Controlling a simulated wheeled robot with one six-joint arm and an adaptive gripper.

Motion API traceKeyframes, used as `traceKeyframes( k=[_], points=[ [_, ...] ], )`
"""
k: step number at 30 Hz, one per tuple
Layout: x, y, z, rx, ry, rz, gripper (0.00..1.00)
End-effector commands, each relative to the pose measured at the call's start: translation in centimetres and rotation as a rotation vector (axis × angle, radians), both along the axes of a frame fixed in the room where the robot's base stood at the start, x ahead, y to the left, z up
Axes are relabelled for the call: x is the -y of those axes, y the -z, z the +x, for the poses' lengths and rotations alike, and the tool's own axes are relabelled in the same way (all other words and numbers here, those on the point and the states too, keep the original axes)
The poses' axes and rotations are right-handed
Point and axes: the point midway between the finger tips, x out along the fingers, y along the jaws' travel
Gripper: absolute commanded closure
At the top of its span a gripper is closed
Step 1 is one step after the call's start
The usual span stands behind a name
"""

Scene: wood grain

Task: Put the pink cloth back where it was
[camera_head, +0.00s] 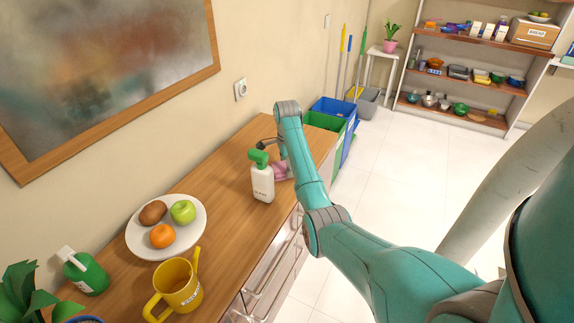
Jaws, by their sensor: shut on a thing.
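The pink cloth (281,172) is at the far end of the wooden counter (228,148), just behind and right of a white bottle with a green top (262,180). My gripper (279,163) is at the cloth and shut on it. The bottle and my arm partly hide the fingers and the cloth. I cannot tell whether the cloth touches the counter.
The counter between plate and white bottle is clear.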

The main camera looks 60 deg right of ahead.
Motion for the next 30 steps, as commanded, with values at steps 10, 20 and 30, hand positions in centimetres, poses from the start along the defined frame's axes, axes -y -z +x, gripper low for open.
traceKeyframes(
  k=[10,20,30],
  points=[
    [0.0,0.1,0.0,0.001,-0.001,-0.001,0.26],
    [0.0,0.1,0.0,0.001,-0.001,-0.001,0.08],
    [0.8,-2.7,0.4,0.003,-0.005,-0.003,0.08]
  ],
)
